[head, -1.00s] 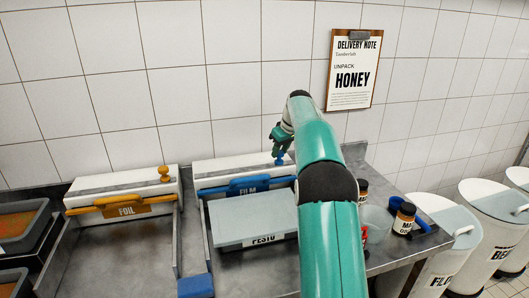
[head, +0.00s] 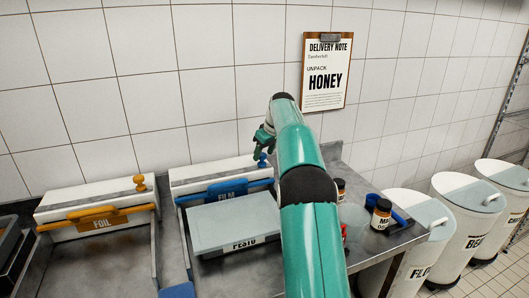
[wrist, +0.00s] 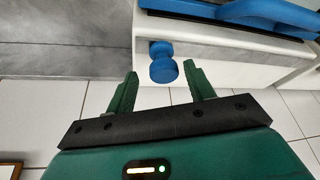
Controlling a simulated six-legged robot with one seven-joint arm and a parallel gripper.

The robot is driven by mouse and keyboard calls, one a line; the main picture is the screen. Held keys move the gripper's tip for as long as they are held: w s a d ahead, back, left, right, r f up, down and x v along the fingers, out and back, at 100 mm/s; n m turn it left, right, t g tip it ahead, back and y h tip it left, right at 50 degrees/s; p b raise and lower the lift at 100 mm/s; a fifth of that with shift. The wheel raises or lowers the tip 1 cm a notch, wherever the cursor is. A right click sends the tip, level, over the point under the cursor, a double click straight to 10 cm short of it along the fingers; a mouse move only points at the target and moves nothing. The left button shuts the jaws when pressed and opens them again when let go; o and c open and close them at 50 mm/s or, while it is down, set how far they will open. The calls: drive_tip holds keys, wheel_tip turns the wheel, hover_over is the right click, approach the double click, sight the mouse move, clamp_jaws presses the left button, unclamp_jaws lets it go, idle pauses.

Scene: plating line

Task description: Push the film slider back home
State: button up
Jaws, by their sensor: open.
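The film dispenser (head: 190,178) is a white box with a blue bar and handle marked FILM (head: 227,189), at the back of the counter in the head view. Its blue slider knob (head: 262,160) stands at the right end of the box top. In the wrist view the knob (wrist: 163,66) lies beyond and between the two green fingertips, near the end of the white box (wrist: 215,60). My gripper (wrist: 160,85) is open and empty. In the head view my gripper (head: 264,143) is close to the knob, partly hidden by my arm.
A foil dispenser (head: 70,205) with an orange knob (head: 140,183) stands to the left. A grey-lidded PESTO box (head: 235,222) sits in front of the film dispenser. Jars (head: 381,215) stand to the right, with white bins (head: 425,235) beyond. A delivery note (head: 326,75) hangs on the wall.

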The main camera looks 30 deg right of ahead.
drive_tip(key=a+v, duration=0.1)
drive_tip(key=v, duration=1.2)
drive_tip(key=shift+d+r, duration=0.4)
drive_tip(key=shift+d, duration=0.1)
